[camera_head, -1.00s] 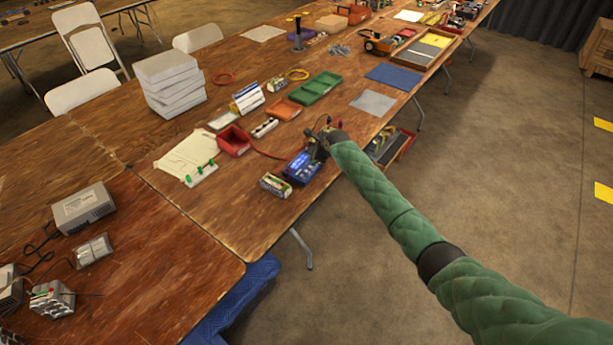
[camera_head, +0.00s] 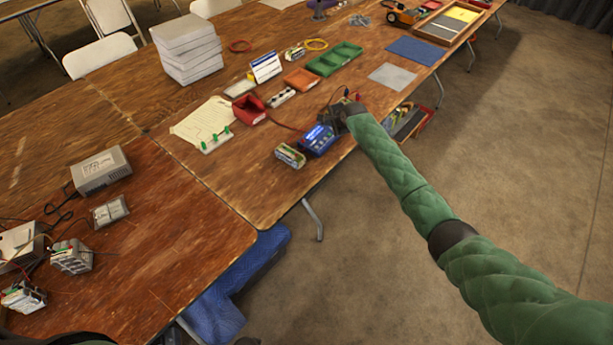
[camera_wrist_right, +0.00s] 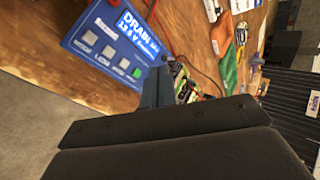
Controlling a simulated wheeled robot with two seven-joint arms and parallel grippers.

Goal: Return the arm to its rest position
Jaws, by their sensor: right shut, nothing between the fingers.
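My right arm, in a green quilted sleeve, reaches in from the lower right in the head view. Its dark gripper (camera_head: 340,114) is at the table's right edge, just beyond the blue drain charger (camera_head: 318,140). In the right wrist view the charger (camera_wrist_right: 115,45) shows its buttons and lit label at upper left. A dark finger part (camera_wrist_right: 155,90) stands beside it, with no object seen held. The fingertips are small and partly hidden, and contact with the charger cannot be told. My left gripper does not show.
The wooden table (camera_head: 230,195) holds a battery pack (camera_head: 290,155), a red bin (camera_head: 249,109), a green tray (camera_head: 335,58), a grey power supply (camera_head: 101,170) and a white box stack (camera_head: 187,48). A red cable runs near the charger. Open floor (camera_head: 500,150) lies right of the table.

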